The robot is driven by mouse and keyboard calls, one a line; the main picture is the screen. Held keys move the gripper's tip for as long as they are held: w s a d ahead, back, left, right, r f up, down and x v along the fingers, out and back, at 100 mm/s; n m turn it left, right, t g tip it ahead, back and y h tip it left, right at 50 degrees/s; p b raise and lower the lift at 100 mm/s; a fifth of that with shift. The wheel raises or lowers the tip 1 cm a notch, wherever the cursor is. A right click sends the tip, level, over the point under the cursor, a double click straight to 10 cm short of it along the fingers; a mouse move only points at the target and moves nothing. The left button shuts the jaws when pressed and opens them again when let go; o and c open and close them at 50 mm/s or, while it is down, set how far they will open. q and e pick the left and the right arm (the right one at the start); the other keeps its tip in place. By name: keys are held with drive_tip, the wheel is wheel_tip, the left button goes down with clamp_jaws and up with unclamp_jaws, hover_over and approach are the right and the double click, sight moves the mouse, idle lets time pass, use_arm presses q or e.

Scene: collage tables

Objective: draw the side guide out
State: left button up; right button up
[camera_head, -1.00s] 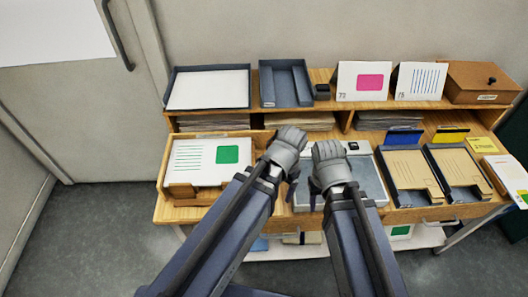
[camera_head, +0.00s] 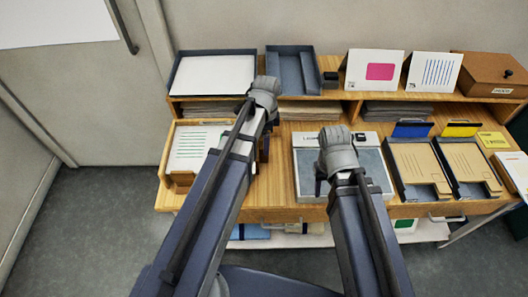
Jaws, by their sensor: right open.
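A wooden tray (camera_head: 173,150) stands at the left of the table and holds a sheet with green lines (camera_head: 195,147). A small wooden block (camera_head: 183,179) shows at its front left corner; I cannot tell whether this is the side guide. My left arm covers the tray's right part. My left gripper (camera_head: 264,92) is beyond the tray, near the shelf edge; its fingers are hidden, so its opening does not show. My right gripper (camera_head: 335,150) is open, over a grey-topped flat device (camera_head: 308,170) to the right of the tray.
On the shelf stand a paper tray (camera_head: 213,76), a dark open tray (camera_head: 291,72), two cards and a wooden box (camera_head: 489,74). Two dark trays with tan folders (camera_head: 418,163) lie at the right. A strip of bare wood separates the tray and device.

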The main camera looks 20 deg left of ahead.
use_arm(q)
drive_tip(key=shift+w+a+m, duration=0.3)
drive_tip(key=shift+a, duration=0.05)
wheel_tip(320, 180, down, 8)
drive_tip(key=b, duration=0.8)
drive_tip(key=shift+r, duration=0.1)
drive_tip(key=shift+c, duration=0.2)
clamp_jaws()
idle(0.9)
